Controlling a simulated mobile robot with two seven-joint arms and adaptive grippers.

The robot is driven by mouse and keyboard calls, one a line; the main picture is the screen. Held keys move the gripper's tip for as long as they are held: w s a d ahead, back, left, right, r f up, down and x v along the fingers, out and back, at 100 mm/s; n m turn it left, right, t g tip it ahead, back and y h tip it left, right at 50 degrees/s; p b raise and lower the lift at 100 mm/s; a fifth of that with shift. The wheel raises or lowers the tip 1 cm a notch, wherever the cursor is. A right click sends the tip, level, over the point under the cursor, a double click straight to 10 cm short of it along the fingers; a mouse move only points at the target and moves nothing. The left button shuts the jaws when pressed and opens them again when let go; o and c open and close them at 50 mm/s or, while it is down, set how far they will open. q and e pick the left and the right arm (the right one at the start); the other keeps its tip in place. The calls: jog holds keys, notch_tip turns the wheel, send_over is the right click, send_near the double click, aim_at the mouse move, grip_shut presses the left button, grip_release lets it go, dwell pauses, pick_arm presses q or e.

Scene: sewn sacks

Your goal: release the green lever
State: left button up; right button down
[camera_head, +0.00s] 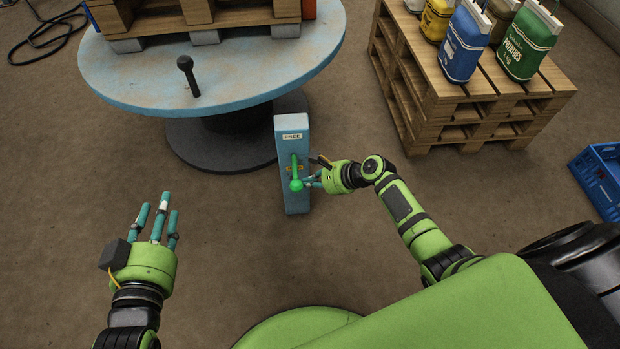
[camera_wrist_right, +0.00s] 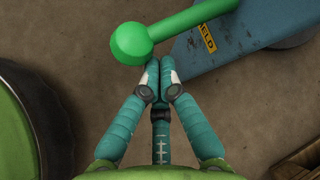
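The green lever (camera_head: 295,172) stands on a blue post (camera_head: 291,205), its round knob at the near end. A FREE label (camera_head: 292,136) is at the post's top; a yellow HELD label (camera_wrist_right: 206,38) shows beside the rod in the right wrist view. My right gripper (camera_head: 312,181) is just right of the knob. In its wrist view the fingertips (camera_wrist_right: 160,72) meet with nothing seen between them, close below the knob (camera_wrist_right: 131,43); I cannot tell whether they touch it. My left gripper (camera_head: 157,214) is open and empty, left of the post.
A round blue turntable (camera_head: 240,75) with a black-knobbed lever (camera_head: 188,75) and a loaded pallet stands behind the post. Stacked pallets (camera_head: 410,95) with several sacks, including a green one (camera_head: 527,42), stand at right. A blue crate (camera_head: 600,185) is at the right edge.

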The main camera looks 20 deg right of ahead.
aim_at(296, 180)
pick_arm(q)
jog(key=s+a+f+n+g+y+p, duration=0.1)
jog(key=s+a+f+g+y+p, duration=0.1)
jog(key=s+a+f+g, duration=0.35)
jog(key=s+a+f+g+y+p, duration=0.1)
jog(key=s+a+f+g+y, duration=0.1)
jog(key=s+f+g, duration=0.5)
pick_arm(e)
notch_tip(296, 180, up, 6)
jog(key=m+g+y+p, duration=0.1)
jog(key=m+g+p, duration=0.1)
jog(key=g+p, duration=0.2)
jog(key=shift+w+a+f+g, duration=0.1)
jog(key=shift+g, duration=0.3)
pick_arm(q)
notch_tip(296, 180, down, 14)
jog(key=s+p, duration=0.1)
jog(key=shift+s+d+r, duration=0.25)
jog(key=shift+s, duration=0.05)
pick_arm(e)
jog(key=shift+w+r, duration=0.15)
jog(key=shift+r, duration=0.35)
